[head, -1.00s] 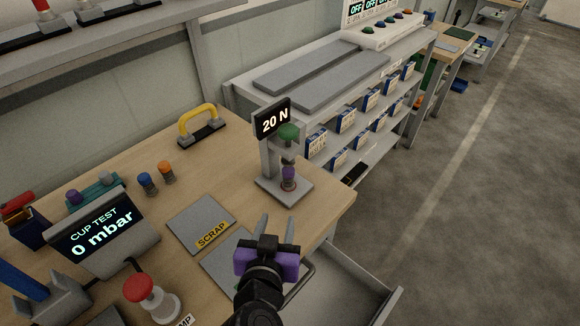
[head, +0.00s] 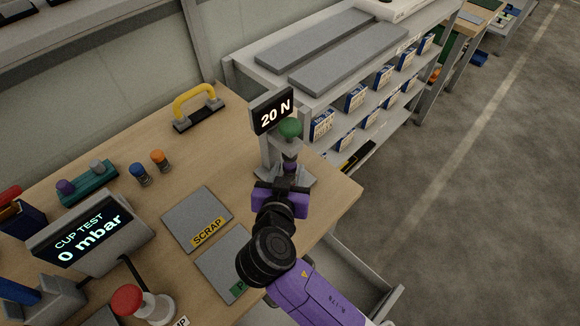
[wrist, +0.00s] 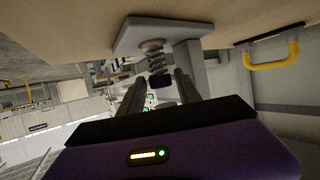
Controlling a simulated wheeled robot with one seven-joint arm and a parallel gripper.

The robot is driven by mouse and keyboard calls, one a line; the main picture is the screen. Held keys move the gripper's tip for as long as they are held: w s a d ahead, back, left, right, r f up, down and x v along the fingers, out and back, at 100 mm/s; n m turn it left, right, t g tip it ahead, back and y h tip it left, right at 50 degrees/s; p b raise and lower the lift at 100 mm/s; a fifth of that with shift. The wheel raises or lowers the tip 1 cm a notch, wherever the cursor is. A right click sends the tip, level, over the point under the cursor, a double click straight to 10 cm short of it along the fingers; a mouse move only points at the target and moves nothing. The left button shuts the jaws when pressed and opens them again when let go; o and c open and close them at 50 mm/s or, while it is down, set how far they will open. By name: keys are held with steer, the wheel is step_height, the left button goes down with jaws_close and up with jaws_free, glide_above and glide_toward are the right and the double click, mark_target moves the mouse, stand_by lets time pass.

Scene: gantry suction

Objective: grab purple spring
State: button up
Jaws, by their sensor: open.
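The purple spring (head: 289,164), a dark coil with a purple cap, stands on the base plate of the grey force tester (head: 267,152). The tester's green knob (head: 289,128) is just above it. In the wrist view, which looks inverted, the spring (wrist: 154,60) appears between and beyond the two fingers. My gripper (head: 287,180) is open, close in front of the spring, and partly covers the tester's base. In the wrist view my gripper (wrist: 160,84) holds nothing; whether a finger touches the spring I cannot tell.
The tester's display (head: 271,111) reads 20 N. A SCRAP plate (head: 196,214), an orange-capped piece (head: 158,159), a blue-capped piece (head: 138,173) and a teal rack (head: 88,187) lie left. A yellow handle (head: 194,99) stands behind. Shelves with boxes (head: 322,127) are right of the tester.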

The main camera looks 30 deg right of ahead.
steer(key=shift+x, duration=1.15)
jaws_close()
steer(key=shift+r, duration=0.1)
